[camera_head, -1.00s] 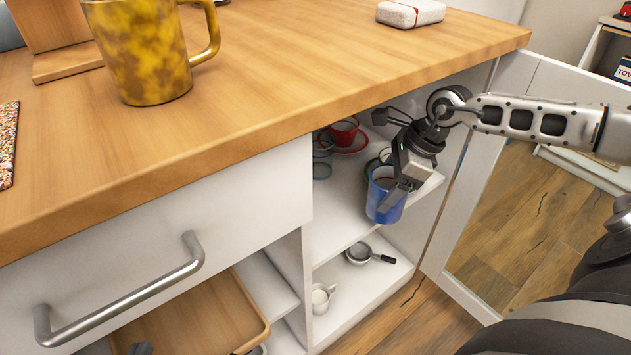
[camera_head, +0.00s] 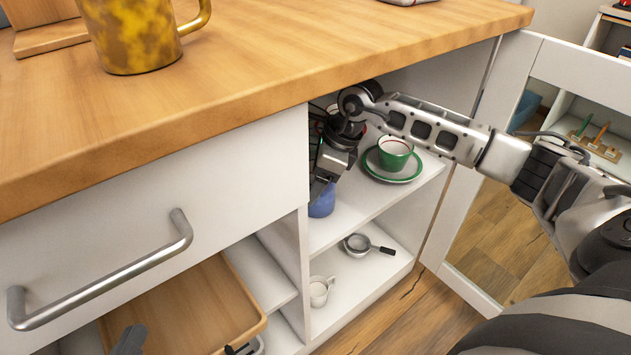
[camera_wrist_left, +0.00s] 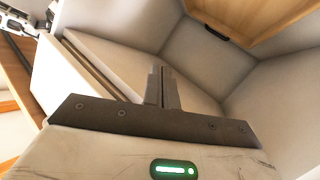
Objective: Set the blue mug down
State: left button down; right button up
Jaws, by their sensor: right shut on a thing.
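The blue mug (camera_head: 322,204) is at the left side of the cabinet's upper shelf (camera_head: 372,203), partly hidden by my right gripper (camera_head: 319,187). The gripper points down and is shut on the mug. I cannot tell whether the mug's base touches the shelf. A green cup (camera_head: 394,155) on a green-rimmed saucer (camera_head: 388,177) stands on the same shelf, to the right of the mug. My left gripper (camera_wrist_left: 162,88) shows in the left wrist view with its fingers together and nothing visible between them, in front of pale panels.
A portafilter (camera_head: 357,245) and a small white cup (camera_head: 320,290) are on the lower shelf. The open cabinet door (camera_head: 520,75) stands at the right. The wooden counter (camera_head: 290,60) overhangs the shelf, with a gold mug (camera_head: 130,40) on it. A wooden tray (camera_head: 215,300) is at lower left.

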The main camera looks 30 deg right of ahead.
jog(key=shift+r, duration=0.1)
jog(key=o, duration=1.2)
jog(key=shift+c, duration=0.2)
pick_arm(q)
jog(key=shift+r, duration=0.45)
jog(key=shift+s+a+f+m+y+p, duration=0.1)
jog(key=shift+a+f+m+y+p, duration=0.2)
jog(key=shift+p, duration=0.35)
jog(key=shift+s+a+f+m+y+p, duration=0.1)
jog(key=shift+f+y+p, duration=0.2)
jog(key=shift+p, duration=0.35)
pick_arm(e)
jog(key=s+d+r, duration=0.4)
jog(key=s+d, duration=0.5)
jog(key=d, duration=0.1)
jog(key=shift+d+r, duration=0.25)
jog(key=shift+d, duration=0.1)
